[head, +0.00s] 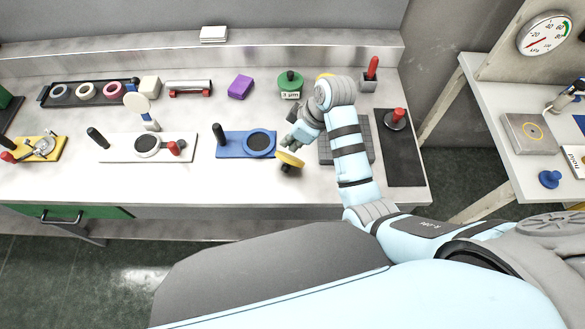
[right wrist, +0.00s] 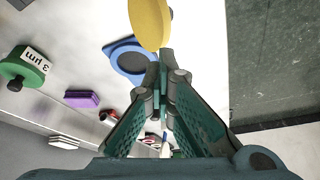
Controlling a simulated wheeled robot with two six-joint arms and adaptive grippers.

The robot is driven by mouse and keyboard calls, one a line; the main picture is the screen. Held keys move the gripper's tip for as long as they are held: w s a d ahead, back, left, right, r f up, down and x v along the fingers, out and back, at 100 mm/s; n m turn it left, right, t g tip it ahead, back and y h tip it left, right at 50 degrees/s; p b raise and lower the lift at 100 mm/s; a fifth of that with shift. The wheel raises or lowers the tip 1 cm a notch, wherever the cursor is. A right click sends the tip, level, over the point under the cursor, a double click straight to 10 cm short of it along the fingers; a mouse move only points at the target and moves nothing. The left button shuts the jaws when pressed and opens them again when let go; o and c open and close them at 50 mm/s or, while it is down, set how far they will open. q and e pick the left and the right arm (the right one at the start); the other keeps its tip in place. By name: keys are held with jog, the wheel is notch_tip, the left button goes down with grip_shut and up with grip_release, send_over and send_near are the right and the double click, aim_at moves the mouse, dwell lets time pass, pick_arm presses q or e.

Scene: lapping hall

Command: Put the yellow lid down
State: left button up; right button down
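The yellow lid (head: 290,159) is a round disc with a small black knob, tilted and in the air just right of the blue base. In the right wrist view the yellow lid (right wrist: 150,22) shows at the top, at the fingertips. My right gripper (head: 290,143) is closed at the lid's edge; its fingers (right wrist: 164,58) come together there. The exact contact is partly hidden. The blue base (head: 228,146) with a ringed dark disc lies on the bench; the blue ring also shows in the right wrist view (right wrist: 113,55). My left gripper is not in view.
A grey grid plate (head: 327,154) lies right of the lid, partly under my right arm. A green weight (head: 290,79) and a purple block (head: 240,87) stand behind. A white base (head: 120,147) lies left. The bench front strip is clear.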

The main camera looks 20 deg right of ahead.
aim_at(292, 175)
jog(key=f+b, duration=0.2)
jog(key=f, duration=1.1)
jog(key=shift+s+f+b, duration=0.1)
jog(key=shift+s+b, duration=0.1)
jog(key=shift+b, duration=0.1)
jog(key=shift+f, duration=0.25)
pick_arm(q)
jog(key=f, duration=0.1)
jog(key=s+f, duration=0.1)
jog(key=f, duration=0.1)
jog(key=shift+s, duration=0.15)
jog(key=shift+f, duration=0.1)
pick_arm(e)
jog(key=shift+f, duration=0.1)
